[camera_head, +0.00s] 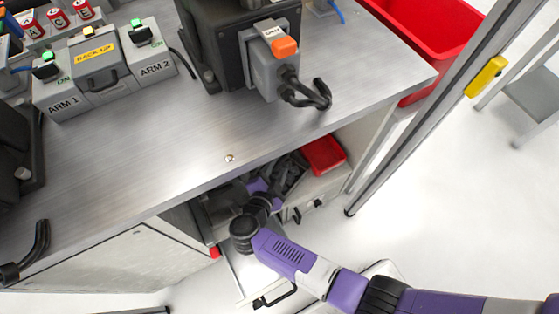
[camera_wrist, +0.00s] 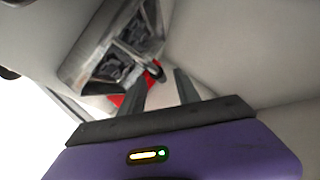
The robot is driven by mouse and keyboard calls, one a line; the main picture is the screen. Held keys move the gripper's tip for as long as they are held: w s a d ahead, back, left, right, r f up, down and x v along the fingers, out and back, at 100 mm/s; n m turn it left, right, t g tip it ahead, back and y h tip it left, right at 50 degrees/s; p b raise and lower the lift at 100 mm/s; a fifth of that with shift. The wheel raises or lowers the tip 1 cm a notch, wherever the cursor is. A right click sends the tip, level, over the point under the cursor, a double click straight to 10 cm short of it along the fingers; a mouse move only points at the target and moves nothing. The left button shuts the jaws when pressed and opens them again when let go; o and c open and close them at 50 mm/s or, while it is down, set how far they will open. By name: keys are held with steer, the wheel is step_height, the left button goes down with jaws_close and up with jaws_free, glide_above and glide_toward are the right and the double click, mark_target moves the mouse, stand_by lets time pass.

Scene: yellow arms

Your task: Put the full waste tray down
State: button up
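In the wrist view, a grey open tray-like holder (camera_wrist: 80,70) with dark and grey pieces inside sits beyond my gripper, up and to the left; I cannot tell for certain that it is the waste tray. In the head view my purple arm reaches below the bench top into the open cabinet. There the gripper is hard to make out among dark shapes. A small red tray (camera_head: 324,154) sits in the cabinet to the right of it.
The metal bench top (camera_head: 190,150) overhangs the cabinet, close above my arm. A drawer front (camera_head: 316,194) with a dark handle is under the red tray. A large red bin (camera_head: 432,35) stands at the right, beside a grey post (camera_head: 420,110).

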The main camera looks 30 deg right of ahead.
steer(key=p+v, duration=0.1)
steer(key=v, duration=0.7)
steer(key=shift+s+a, duration=0.15)
steer(key=shift+s, duration=0.1)
steer(key=shift+r, duration=0.1)
steer(key=s+d+r+n+t+y, duration=0.1)
steer(key=s+d+r+n+t, duration=0.1)
steer(key=s+d+r+t, duration=0.4)
steer(key=s+d+r+n+t+y, duration=0.2)
steer(key=s+d+r+n, duration=0.15)
steer(key=r, duration=0.35)
steer(key=s+a+r+n+g+y, duration=0.1)
steer(key=s+r+n+g+y, duration=0.1)
steer(key=s+r+n+y, duration=0.5)
steer(key=s+r+n, duration=0.5)
steer(key=s+n, duration=0.1)
steer(key=s, duration=0.3)
steer(key=shift+a, duration=0.4)
